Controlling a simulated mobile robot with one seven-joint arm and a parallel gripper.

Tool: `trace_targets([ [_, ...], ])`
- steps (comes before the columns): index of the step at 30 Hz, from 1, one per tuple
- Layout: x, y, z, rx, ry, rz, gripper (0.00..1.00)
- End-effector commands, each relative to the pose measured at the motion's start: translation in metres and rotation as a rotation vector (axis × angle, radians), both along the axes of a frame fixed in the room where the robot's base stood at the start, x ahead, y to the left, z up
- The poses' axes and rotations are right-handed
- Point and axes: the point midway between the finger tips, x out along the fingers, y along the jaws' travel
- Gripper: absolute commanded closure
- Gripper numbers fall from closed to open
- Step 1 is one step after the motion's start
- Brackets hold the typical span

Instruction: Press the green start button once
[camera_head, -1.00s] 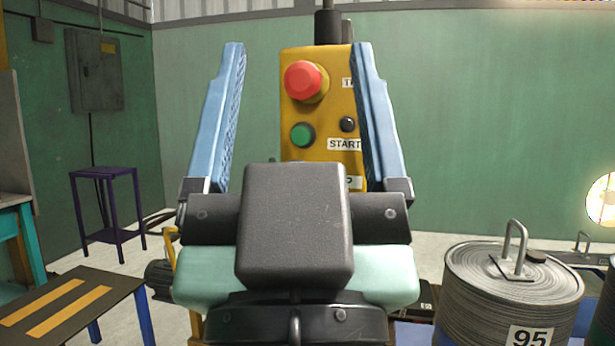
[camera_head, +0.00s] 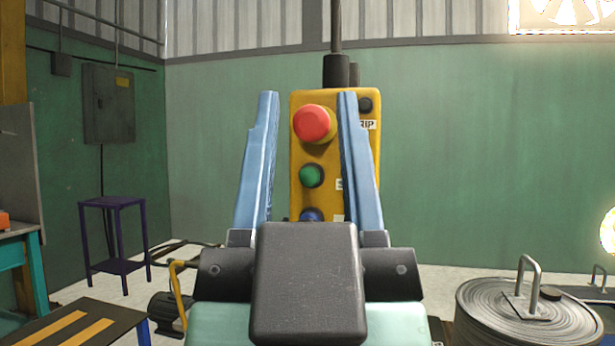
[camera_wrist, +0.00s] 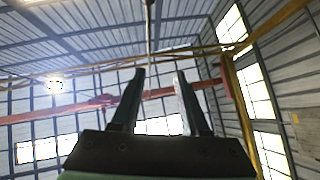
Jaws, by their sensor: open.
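A yellow pendant control box (camera_head: 322,198) hangs upright from a cable in the head view. On it are a large red button (camera_head: 311,123), the green start button (camera_head: 311,175) below it, and a blue button (camera_head: 311,214) lower down. A black button (camera_head: 365,105) is at the upper right. My gripper (camera_head: 308,95) is open and empty, its two blue fingers standing up on either side of the red and green buttons in the picture. The right finger covers part of the box and its labels. The wrist view shows my gripper (camera_wrist: 159,75) pointing at the roof, without the box.
A ridged drum (camera_head: 525,315) with a metal handle stands at the lower right. A purple stool (camera_head: 115,245) and a striped table (camera_head: 75,325) are at the left. A grey wall cabinet (camera_head: 108,103) hangs behind. The green wall right of the box is clear.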

Motion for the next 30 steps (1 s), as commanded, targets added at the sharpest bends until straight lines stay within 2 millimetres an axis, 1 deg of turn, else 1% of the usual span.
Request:
trace_targets([
  [1,0.0,0.0,0.0,0.0,0.0,0.0,0.66],
  [5,0.0001,0.0,-0.0001,0.0,0.0,0.0,0.89],
  [6,0.0001,0.0,-0.0001,0.0,0.0,0.0,0.97],
  [7,0.0001,0.0,-0.0001,0.0,0.0,0.0,1.0],
  [30,0.0,0.0,0.0,0.0,0.0,0.0,1.0],
])
